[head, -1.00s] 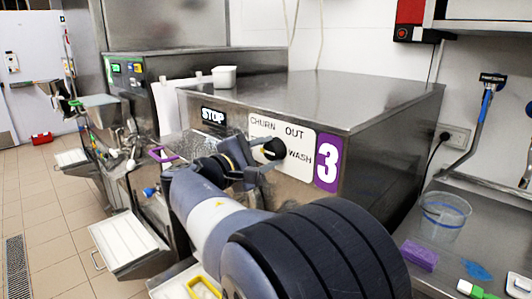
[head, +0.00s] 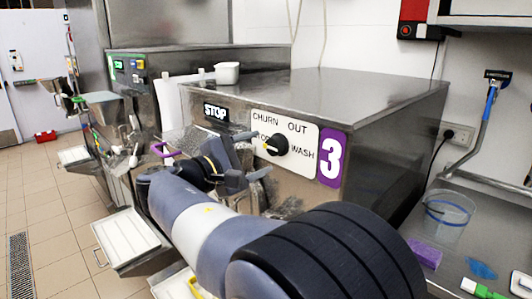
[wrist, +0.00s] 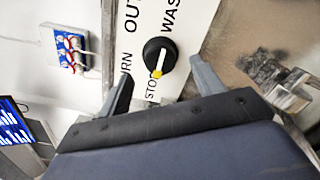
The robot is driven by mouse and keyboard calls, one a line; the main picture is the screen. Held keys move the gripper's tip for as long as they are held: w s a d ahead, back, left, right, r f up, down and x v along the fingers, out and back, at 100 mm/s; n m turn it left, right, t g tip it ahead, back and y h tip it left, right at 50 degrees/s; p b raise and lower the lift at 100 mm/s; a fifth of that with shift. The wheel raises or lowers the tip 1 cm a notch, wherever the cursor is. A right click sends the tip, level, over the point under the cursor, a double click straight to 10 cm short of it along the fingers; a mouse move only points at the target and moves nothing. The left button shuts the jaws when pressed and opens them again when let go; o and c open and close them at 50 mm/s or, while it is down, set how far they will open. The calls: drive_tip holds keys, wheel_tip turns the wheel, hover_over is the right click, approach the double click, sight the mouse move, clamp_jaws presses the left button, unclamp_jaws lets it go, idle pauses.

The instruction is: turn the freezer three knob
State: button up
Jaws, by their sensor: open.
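The freezer three knob (head: 277,146) is a round black knob with a pale pointer bar and a yellow tip. It sits on a white label plate marked CHURN, OUT, STOP and WASH, beside a purple 3. The yellow tip points left, to the STOP word. My gripper (head: 252,154) is open and empty, just left of the knob in the head view and apart from it. In the wrist view the knob (wrist: 160,52) shows beyond and between my two spread fingers (wrist: 160,78), its yellow tip towards me at STOP.
The steel freezer top (head: 320,92) is bare except for a white tub (head: 227,73) at its back left. A purple-handled part (head: 165,150) and a steel spout sit left of my gripper. A side counter (head: 455,265) with a clear bucket (head: 447,215) stands at right.

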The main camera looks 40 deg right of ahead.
sight(272, 148)
drive_tip(key=a, duration=0.6)
drive_tip(key=shift+s+a+b, duration=0.15)
drive_tip(key=shift+s+b, duration=0.1)
drive_tip(key=shift+b, duration=0.1)
drive_tip(key=d, duration=0.3)
drive_tip(key=d+p, duration=0.1)
drive_tip(key=d, duration=0.3)
drive_tip(key=w+d+p, duration=0.1)
drive_tip(key=d, duration=0.3)
drive_tip(key=shift+a, duration=0.2)
